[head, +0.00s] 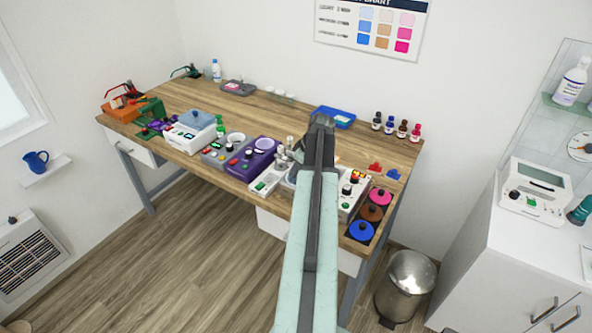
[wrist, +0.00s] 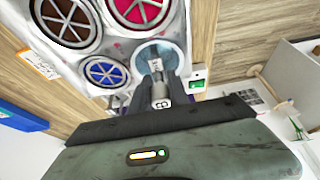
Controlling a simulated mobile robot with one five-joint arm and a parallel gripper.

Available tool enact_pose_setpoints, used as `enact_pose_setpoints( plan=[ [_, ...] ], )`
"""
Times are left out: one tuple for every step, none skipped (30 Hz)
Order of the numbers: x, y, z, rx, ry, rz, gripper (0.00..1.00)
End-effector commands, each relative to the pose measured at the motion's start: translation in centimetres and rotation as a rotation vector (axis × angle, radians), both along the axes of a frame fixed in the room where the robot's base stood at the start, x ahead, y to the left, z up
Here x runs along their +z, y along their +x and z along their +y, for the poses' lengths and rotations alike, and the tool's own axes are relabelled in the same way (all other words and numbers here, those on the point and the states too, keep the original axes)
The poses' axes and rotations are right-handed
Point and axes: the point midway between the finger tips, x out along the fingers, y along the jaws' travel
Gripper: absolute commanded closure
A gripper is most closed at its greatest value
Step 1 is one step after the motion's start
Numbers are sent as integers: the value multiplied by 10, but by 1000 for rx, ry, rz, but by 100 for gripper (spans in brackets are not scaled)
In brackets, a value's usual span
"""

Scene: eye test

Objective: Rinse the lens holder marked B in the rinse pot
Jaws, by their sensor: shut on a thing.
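In the wrist view, my gripper (wrist: 158,82) is shut on the lens holder (wrist: 162,103), whose small pale tag bears a dark mark that looks like a B. The gripper points at a round pot with pale blue content (wrist: 143,62), which I take for the rinse pot. The holder's lower end overlaps this pot in the picture; I cannot tell whether it is in the liquid. A pale patch shows there between the fingers.
Beside the pale pot are a blue pot (wrist: 107,72), a brown pot (wrist: 73,20) and a magenta pot (wrist: 140,10), each with a spoked grid. Coloured lids (head: 361,231) lie at the bench's right front. A purple device (head: 252,160) stands left of my arm.

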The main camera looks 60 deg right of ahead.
Motion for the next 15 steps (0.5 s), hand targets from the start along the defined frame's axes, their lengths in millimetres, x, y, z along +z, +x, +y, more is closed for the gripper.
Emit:
enact_pose_setpoints(
  plan=[
    [7, 0, 0, 0, 0, 0, 100],
    [9, 0, 0, 0, 0, 0, 100],
    [12, 0, 0, 0, 0, 0, 100],
    [14, 0, 0, 0, 0, 0, 100],
    [16, 0, 0, 0, 0, 0, 100],
    [19, 0, 0, 0, 0, 0, 100],
    [21, 0, 0, 0, 0, 0, 100],
    [23, 0, 0, 0, 0, 0, 100],
    [26, 0, 0, 0, 0, 0, 100],
    [28, 0, 0, 0, 0, 0, 100],
    [30, 0, 0, 0, 0, 0, 100],
    [33, 0, 0, 0, 0, 0, 100],
    [35, 0, 0, 0, 0, 0, 100],
    [37, 0, 0, 0, 0, 0, 100],
    [40, 0, 0, 0, 0, 0, 100]
  ],
)
